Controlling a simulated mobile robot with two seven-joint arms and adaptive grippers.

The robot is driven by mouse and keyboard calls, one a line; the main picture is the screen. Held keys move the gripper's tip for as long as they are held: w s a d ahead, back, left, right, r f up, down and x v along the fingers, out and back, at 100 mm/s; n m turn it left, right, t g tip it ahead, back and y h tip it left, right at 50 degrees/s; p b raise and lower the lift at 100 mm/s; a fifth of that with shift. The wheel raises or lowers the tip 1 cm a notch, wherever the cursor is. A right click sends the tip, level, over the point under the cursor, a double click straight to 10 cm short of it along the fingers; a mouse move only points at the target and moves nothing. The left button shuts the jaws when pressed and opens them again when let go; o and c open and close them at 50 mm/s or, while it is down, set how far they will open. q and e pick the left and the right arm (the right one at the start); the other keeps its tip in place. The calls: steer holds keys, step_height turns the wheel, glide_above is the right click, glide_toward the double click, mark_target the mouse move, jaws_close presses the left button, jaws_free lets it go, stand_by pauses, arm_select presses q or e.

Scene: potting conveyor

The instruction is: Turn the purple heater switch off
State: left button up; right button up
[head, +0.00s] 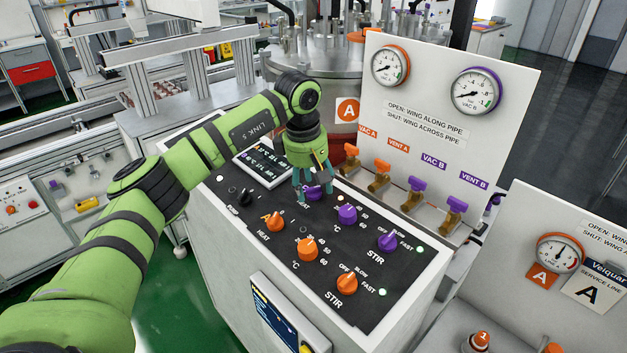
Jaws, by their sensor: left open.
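The purple heater switch (313,191) is a small purple knob in the far row of the black control panel (257,240). It is partly hidden by my left gripper (315,197), which points down over it. The open teal fingers hang on both sides of the knob. I cannot tell whether they touch it, and its pointer and markings are covered. My right gripper is not in view.
Purple temperature (347,214) and stir (387,241) knobs sit to the right. Orange heat (276,221), temperature (307,249) and stir (347,284) knobs are nearer. A gauge board (430,120) and winged valves (416,188) stand behind. A small display (262,161) lies left.

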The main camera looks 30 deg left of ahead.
arm_select(q)
steer(key=shift+w+d+f, duration=0.1)
steer(key=shift+f, duration=0.55)
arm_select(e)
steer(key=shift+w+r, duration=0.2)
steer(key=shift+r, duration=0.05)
arm_select(q)
steer(key=shift+c, duration=0.4)
steer(key=c, duration=1.1)
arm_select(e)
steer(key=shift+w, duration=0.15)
